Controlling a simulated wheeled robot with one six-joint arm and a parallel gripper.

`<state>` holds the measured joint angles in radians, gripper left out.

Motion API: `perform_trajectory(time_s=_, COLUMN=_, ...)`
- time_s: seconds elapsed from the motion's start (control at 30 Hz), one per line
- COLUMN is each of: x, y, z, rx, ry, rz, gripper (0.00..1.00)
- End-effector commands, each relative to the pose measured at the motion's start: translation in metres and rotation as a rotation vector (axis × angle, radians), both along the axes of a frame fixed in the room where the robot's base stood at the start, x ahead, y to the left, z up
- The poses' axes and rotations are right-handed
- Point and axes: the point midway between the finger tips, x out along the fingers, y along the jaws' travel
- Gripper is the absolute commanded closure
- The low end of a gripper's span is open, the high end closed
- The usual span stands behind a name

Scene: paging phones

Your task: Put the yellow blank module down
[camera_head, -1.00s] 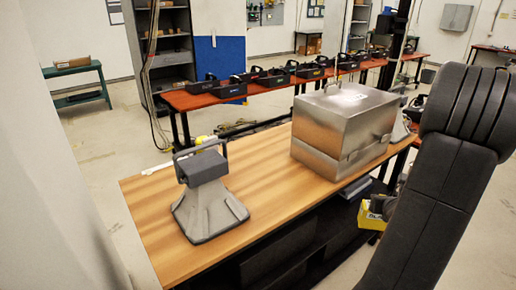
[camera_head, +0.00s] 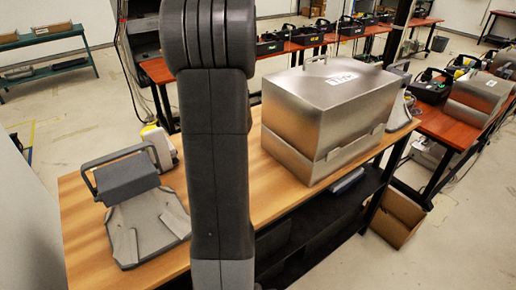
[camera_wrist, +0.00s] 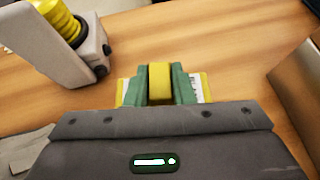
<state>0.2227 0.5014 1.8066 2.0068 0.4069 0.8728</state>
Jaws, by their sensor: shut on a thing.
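In the wrist view, my gripper (camera_wrist: 160,98) has green fingers shut on the yellow blank module (camera_wrist: 159,78). Yellow edges with whitish label-like patches show on both outer sides of the fingers. The module is over the wooden tabletop (camera_wrist: 225,45); I cannot tell whether it touches the wood. In the head view, my dark arm stands upright across the middle and neither the gripper nor the module shows.
A grey device with a handle (camera_head: 140,210) stands on the table's left. Behind it is a pale unit with a yellow coil (camera_wrist: 58,18). A large metal box (camera_head: 325,110) fills the table's right. Bare wood (camera_head: 270,195) lies between. An open cardboard box (camera_head: 398,215) stands beyond.

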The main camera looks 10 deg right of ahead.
Motion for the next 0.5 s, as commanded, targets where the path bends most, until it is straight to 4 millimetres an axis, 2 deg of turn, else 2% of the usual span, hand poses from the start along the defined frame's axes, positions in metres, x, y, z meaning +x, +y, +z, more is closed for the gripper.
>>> perform_trajectory(time_s=0.27, x=-0.043, y=-0.034, z=0.008, rx=-0.013, ry=0.008, rz=-0.215, gripper=1.0)
perform_trajectory(time_s=0.5, x=-0.089, y=-0.061, z=0.012, rx=-0.01, ry=0.002, rz=-0.408, gripper=1.0)
